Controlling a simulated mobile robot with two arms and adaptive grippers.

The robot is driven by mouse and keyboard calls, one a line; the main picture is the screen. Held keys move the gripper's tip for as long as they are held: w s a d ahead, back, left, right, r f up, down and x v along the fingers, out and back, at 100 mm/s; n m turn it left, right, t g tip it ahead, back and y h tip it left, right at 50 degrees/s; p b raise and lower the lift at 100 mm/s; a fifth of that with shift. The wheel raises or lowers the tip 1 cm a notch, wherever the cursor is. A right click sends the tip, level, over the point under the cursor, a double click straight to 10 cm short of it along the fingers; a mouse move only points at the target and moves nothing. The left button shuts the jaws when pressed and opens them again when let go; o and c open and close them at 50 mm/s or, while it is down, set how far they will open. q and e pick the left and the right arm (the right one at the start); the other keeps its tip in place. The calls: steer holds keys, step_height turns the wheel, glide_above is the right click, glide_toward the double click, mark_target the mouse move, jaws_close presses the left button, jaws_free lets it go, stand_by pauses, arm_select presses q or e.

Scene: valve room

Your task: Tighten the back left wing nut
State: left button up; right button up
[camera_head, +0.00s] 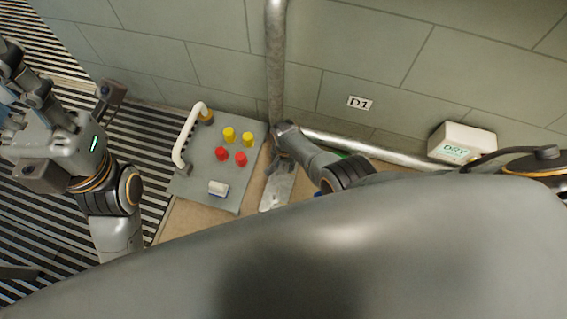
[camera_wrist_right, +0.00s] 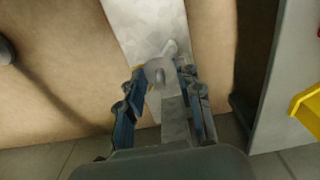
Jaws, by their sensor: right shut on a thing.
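My right gripper (camera_head: 280,163) reaches down over a pale metal plate (camera_head: 276,190) beside the grey board, near the wall pipe. In the right wrist view my right gripper (camera_wrist_right: 162,76) is shut on a grey metal wing nut (camera_wrist_right: 159,74), with a finger on each side of it. The plate (camera_wrist_right: 148,25) runs under and beyond the nut. I cannot tell from these views which of the nuts this is, and no other wing nut shows clearly. My left gripper (camera_head: 22,82) is raised at the far left, away from the plate; its opening is unclear.
A grey board (camera_head: 185,188) left of the plate bears a white handle (camera_head: 187,135), yellow pegs (camera_head: 229,134), red pegs (camera_head: 221,154) and a small white block (camera_head: 218,188). A vertical pipe (camera_head: 276,60) and a low pipe (camera_head: 365,149) run along the wall. A white box (camera_head: 465,140) stands right.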

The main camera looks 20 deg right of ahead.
steer(key=m, duration=0.4)
steer(key=shift+m, duration=0.3)
steer(key=shift+s+m, duration=0.1)
steer(key=shift+m, duration=2.2)
steer(key=o, duration=1.1)
steer(key=shift+o, duration=0.2)
